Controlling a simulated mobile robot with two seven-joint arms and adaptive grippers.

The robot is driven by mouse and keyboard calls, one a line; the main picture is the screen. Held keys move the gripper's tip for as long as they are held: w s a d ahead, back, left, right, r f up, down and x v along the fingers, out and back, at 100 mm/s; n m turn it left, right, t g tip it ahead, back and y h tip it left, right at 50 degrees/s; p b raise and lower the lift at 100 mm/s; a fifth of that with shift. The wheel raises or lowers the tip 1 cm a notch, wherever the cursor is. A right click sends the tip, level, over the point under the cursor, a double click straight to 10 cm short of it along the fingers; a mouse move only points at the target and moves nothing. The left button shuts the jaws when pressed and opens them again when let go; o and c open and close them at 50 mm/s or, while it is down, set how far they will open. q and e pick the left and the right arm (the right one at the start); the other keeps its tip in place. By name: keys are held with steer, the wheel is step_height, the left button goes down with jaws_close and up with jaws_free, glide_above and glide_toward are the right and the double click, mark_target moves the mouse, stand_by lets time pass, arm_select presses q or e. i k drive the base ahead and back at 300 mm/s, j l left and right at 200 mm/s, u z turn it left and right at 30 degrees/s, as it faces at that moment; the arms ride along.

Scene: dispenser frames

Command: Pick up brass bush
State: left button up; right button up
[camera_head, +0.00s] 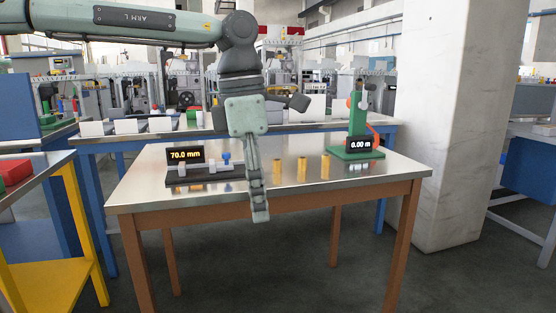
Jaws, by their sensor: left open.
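Three brass bushes stand upright in a row on the steel-topped table (360,187): a left one (278,171), a middle one (302,167) and a right one (325,166). They look like small yellow cylinders. My left gripper (258,195) hangs from above, open, just left of the left bush in the picture. It holds nothing that I can see. Whether its tip is above the table or in front of its edge is hard to tell. My right gripper is not in view.
A dark gauge fixture (205,181) with a "70.0 mm" display (185,155) stands at the table's left, partly behind my gripper. A green stand (357,130) with a "0.00 m" display (363,143) stands at the back right. A white pillar (448,130) rises beyond the right end.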

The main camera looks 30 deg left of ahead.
mark_target(277, 162)
steer(key=i+j, duration=1.2)
steer(key=i, duration=0.05)
